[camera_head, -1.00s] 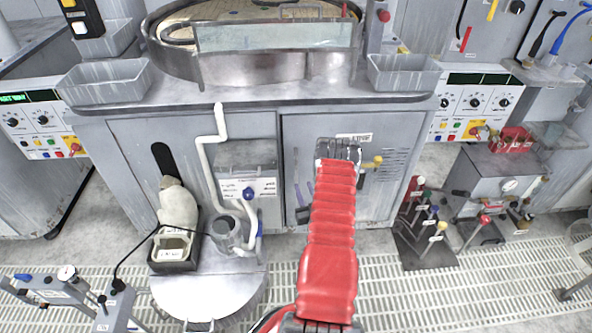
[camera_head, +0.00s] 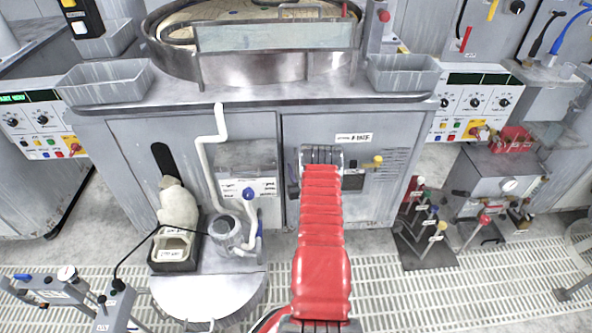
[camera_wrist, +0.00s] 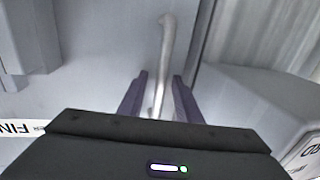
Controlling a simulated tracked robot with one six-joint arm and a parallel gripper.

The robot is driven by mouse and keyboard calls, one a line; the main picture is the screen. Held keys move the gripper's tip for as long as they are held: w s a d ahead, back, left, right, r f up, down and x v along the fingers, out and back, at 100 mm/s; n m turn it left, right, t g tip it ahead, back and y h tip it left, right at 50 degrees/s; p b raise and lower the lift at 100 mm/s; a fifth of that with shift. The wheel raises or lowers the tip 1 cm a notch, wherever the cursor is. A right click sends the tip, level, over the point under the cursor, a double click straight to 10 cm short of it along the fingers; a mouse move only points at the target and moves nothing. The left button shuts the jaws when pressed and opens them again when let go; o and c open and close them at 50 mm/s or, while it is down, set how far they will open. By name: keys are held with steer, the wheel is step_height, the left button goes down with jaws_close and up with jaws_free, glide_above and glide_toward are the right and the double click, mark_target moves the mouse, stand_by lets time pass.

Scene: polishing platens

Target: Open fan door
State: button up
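The fan door seems to be the grey right-hand panel (camera_head: 375,205) of the cabinet under the round platen in the head view; it looks shut. My gripper (camera_wrist: 158,97) is in front of its left part. In the wrist view a pale upright bar handle (camera_wrist: 166,50) runs between my two dark purple fingers, with a finger on either side. The fingers are apart, and I cannot tell whether they touch the bar. In the head view my red-sleeved arm hides the handle and most of the gripper.
A white pipe (camera_head: 206,165) and a grey box (camera_head: 245,160) stand left of the door. A rack of coloured-knob rods (camera_head: 425,240) stands on the floor at right. Floor grating (camera_head: 400,300) lies in front.

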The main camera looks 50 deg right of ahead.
steer(key=shift+c, duration=0.2)
jaws_close()
stand_by(0.5)
steer(key=shift+a, duration=0.1)
steer(key=shift+s, duration=0.15)
